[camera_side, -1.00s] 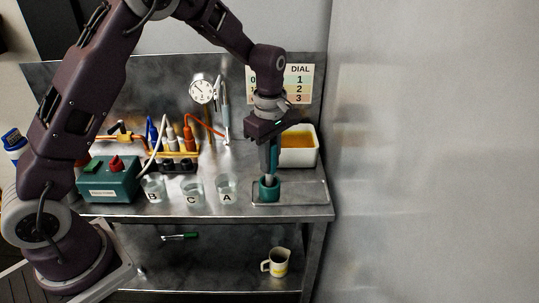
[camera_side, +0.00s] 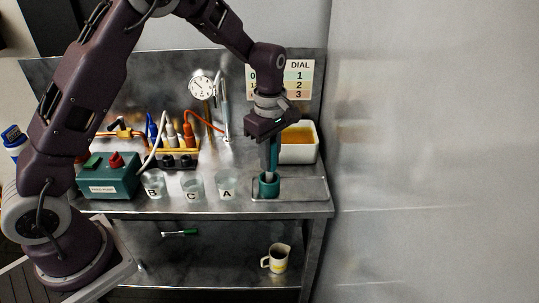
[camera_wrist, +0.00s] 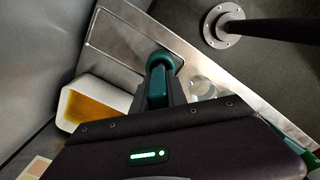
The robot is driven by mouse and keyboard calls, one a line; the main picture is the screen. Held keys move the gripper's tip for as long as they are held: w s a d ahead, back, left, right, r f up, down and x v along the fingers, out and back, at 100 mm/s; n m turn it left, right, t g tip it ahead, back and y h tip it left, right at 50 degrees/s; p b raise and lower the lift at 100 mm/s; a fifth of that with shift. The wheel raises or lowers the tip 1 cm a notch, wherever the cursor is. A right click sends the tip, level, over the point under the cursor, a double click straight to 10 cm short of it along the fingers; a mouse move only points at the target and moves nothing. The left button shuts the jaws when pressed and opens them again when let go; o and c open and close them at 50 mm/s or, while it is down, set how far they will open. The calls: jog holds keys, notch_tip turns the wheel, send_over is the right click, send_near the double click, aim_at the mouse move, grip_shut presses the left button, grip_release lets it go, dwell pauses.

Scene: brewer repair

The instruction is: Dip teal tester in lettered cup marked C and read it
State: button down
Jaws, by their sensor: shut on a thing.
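My gripper (camera_side: 269,143) points down over the right part of the bench and is shut on the teal tester (camera_side: 274,157). The tester is upright, and its lower end is in or at a round teal holder (camera_side: 268,186) on a shallow tray. In the wrist view the teal ring (camera_wrist: 160,60) shows just beyond my fingers (camera_wrist: 157,92). The cup marked C (camera_side: 192,188) is a clear cup left of the tester, between cup B (camera_side: 154,186) and cup A (camera_side: 226,184). The tester's tip is hidden.
A white tub with amber liquid (camera_side: 300,143) stands behind my gripper on the right. A teal box with a red knob (camera_side: 108,178), a rack of coloured probes (camera_side: 178,150) and a dial gauge (camera_side: 202,87) are left. A mug (camera_side: 277,258) stands on the lower shelf.

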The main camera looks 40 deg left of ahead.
jog(key=shift+f, duration=0.15)
jog(key=c, duration=1.3)
grip_release()
jog(key=shift+o, duration=0.2)
jog(key=o, duration=0.6)
jog(key=shift+r, duration=3.5)
